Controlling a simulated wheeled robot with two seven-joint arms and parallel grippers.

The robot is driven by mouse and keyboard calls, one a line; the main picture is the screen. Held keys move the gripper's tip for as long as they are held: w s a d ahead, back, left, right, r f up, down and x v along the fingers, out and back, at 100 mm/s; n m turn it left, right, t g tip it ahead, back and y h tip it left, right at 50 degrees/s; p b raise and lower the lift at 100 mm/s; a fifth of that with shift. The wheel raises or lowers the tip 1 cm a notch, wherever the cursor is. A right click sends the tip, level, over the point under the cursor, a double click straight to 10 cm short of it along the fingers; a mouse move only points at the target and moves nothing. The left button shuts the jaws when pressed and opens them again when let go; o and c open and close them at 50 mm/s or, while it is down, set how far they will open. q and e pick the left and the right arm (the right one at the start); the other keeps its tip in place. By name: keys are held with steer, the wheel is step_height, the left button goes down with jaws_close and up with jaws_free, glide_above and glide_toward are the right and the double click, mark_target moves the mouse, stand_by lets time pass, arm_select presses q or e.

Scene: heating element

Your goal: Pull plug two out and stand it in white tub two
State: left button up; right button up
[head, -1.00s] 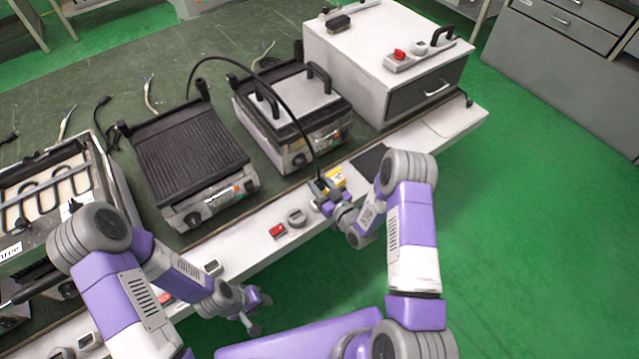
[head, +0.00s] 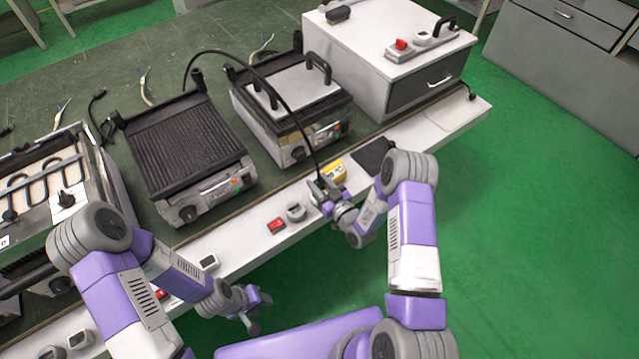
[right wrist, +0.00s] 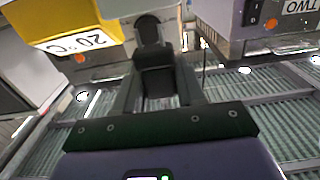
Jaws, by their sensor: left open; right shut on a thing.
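My right gripper (head: 322,190) is shut on a black plug, which shows between the fingers in the right wrist view (right wrist: 154,70). A black cable (head: 250,72) arcs from the plug to behind the grills. The plug is at the white front strip, beside a yellow display. Its pin end is hidden, so I cannot tell whether it touches a socket. A small round pale tub (head: 296,212) and a squarish white one (head: 208,262) stand on the strip to the left; no number is readable on either. My left gripper (head: 259,311) is open and empty, in front of the strip.
The yellow display (right wrist: 70,22) reads 20°C. A grill box labelled TWO (right wrist: 270,22) is close by. A red switch (head: 276,226) lies near the round tub. Ribbed grills (head: 190,145) and a white cabinet (head: 385,60) stand behind the strip.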

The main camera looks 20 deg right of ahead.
steer(key=shift+b, duration=0.7)
stand_by(1.3)
steer(key=shift+f+b, duration=2.15)
steer(key=shift+f, duration=0.25)
steer(key=o, duration=1.1)
steer(key=shift+o, duration=0.2)
steer(key=p+v, duration=0.2)
steer(key=v, duration=0.5)
steer(key=shift+s, duration=0.25)
steer(key=shift+d+r, duration=0.1)
steer(key=s+a+f+m+g+h+p, duration=0.1)
steer(key=s+a+m+g+p, duration=0.2)
steer(key=s+g, duration=0.5)
steer(key=s+a+m+g+h+p, duration=0.1)
steer(key=s+a+m+g+p, duration=0.2)
steer(key=s+g, duration=0.5)
steer(key=s+a+p, duration=0.1)
steer(key=s+a, duration=0.1)
steer(key=s, duration=0.3)
steer(key=shift+a+f+m, duration=0.3)
steer(key=shift+a+f, duration=0.05)
steer(key=shift+f, duration=0.05)
